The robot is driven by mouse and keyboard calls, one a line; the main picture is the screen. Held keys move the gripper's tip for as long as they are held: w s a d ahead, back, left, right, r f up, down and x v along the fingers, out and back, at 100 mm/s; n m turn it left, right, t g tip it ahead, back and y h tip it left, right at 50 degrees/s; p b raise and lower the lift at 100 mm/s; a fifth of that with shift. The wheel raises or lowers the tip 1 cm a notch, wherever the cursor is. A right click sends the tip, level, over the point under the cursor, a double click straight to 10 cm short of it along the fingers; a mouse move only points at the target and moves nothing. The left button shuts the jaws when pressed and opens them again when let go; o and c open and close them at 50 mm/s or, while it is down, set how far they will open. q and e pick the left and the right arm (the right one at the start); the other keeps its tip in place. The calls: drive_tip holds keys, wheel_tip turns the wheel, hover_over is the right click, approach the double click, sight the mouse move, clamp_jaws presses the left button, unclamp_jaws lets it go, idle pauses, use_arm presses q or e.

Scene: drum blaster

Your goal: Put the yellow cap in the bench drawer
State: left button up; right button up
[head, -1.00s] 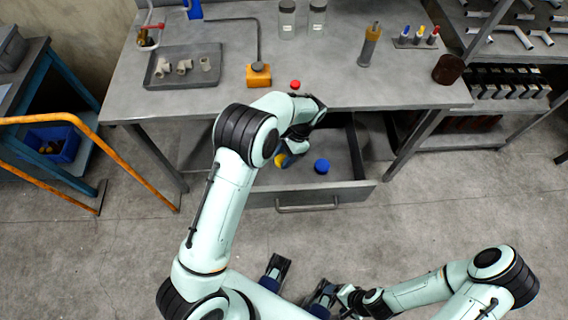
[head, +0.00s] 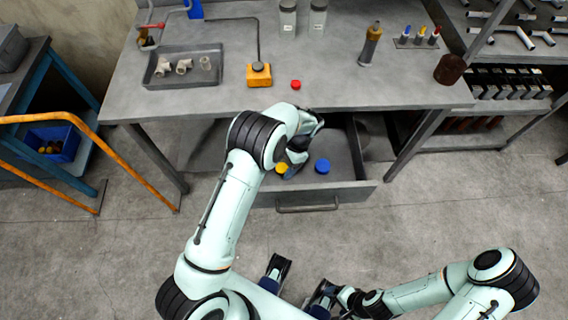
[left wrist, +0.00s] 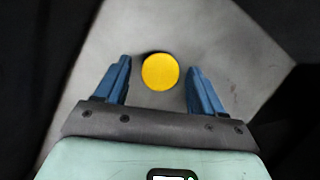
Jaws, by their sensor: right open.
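The yellow cap (head: 281,168) lies in the open bench drawer (head: 340,195), toward its left side. In the left wrist view the yellow cap (left wrist: 160,72) sits on the drawer floor, between and just beyond the fingertips, touching neither finger. My left gripper (left wrist: 160,75) is open and empty, reaching down into the drawer. In the head view my left gripper (head: 290,170) is mostly hidden by its own wrist, beside the yellow cap. My right gripper (head: 340,308) is small and low in the head view, away from the bench, and open.
A blue cap (head: 322,166) lies in the drawer right of the yellow one. A red cap (head: 295,85) is on the bench top (head: 330,92) near its front edge. A grey tray (head: 183,67) with fittings and an orange block (head: 258,75) stand further left. Floor before the drawer is clear.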

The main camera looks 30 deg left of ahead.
use_arm(q)
drive_tip(key=p+v, duration=0.1)
drive_tip(key=v, duration=1.1)
drive_tip(key=shift+r, duration=0.25)
drive_tip(key=shift+s, duration=0.1)
